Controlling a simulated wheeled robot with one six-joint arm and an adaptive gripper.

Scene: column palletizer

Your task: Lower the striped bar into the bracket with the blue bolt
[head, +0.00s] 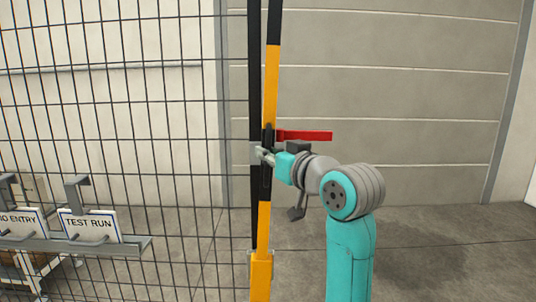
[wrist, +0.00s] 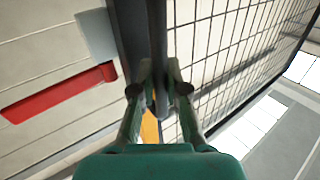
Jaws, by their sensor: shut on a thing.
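The striped bar (head: 270,85), black and yellow, stands nearly upright beside the dark fence post. My gripper (head: 262,153) is shut on a dark stretch of it, roughly midway along the part in view. In the wrist view my gripper (wrist: 159,90) has its fingers on both sides of the dark bar (wrist: 157,40), with a yellow stretch (wrist: 150,128) showing below. The bar's lower end meets a yellow housing (head: 261,275) near the bottom edge; the join is partly unclear. I see no bracket with a blue bolt in either view.
A red lever (head: 305,135) sticks out right of the bar, close above my gripper; it also shows in the wrist view (wrist: 60,93). Mesh fence (head: 120,120) fills the left. A rail with signs (head: 90,225) stands lower left. Floor at right (head: 440,250) is clear.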

